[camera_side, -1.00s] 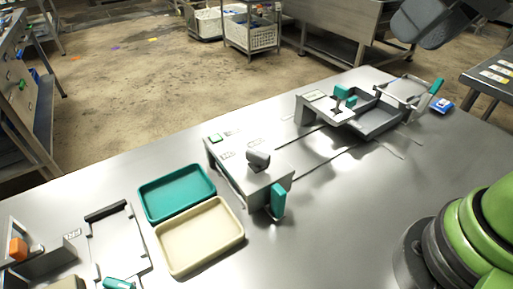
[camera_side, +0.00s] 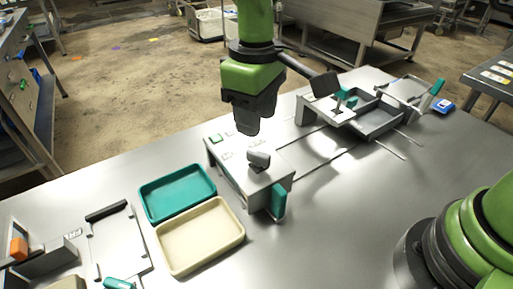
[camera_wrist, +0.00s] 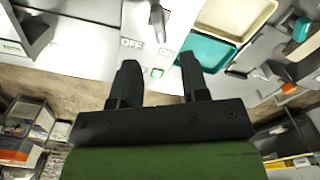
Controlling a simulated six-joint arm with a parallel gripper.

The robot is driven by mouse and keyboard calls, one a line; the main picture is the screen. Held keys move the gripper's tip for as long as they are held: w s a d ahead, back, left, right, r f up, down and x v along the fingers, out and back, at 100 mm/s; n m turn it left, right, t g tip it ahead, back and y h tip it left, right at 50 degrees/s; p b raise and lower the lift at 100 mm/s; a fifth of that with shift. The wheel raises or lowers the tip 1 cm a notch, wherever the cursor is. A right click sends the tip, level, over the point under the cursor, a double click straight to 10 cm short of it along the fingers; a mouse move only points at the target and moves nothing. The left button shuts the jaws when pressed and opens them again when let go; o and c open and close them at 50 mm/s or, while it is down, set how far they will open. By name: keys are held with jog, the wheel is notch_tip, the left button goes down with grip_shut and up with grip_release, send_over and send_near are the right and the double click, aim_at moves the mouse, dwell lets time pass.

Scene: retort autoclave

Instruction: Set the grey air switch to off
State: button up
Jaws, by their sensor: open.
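The grey switch lever (camera_side: 259,158) stands on top of a metal box (camera_side: 233,175) at the middle of the bench. In the wrist view the lever (camera_wrist: 158,20) is at the top, with an OFF label (camera_wrist: 131,42) to its left and an ON label (camera_wrist: 167,50) to its lower right. Its tip looks nearer the ON label, but I cannot tell its setting for sure. My gripper (camera_side: 248,128) hangs above the box, pointing down, apart from the lever. In the wrist view its two fingers (camera_wrist: 158,72) are spread and empty.
A teal handle (camera_side: 278,200) is on the box's front right. A teal tray (camera_side: 143,203) and a cream tray (camera_side: 163,250) lie to its left. A metal drawer fixture (camera_side: 305,112) with teal parts stands at back right. Bare bench lies right of the box.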

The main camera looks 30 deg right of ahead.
aim_at(256, 152)
notch_tip(256, 152, down, 8)
jog(key=shift+r, duration=0.1)
grip_shut()
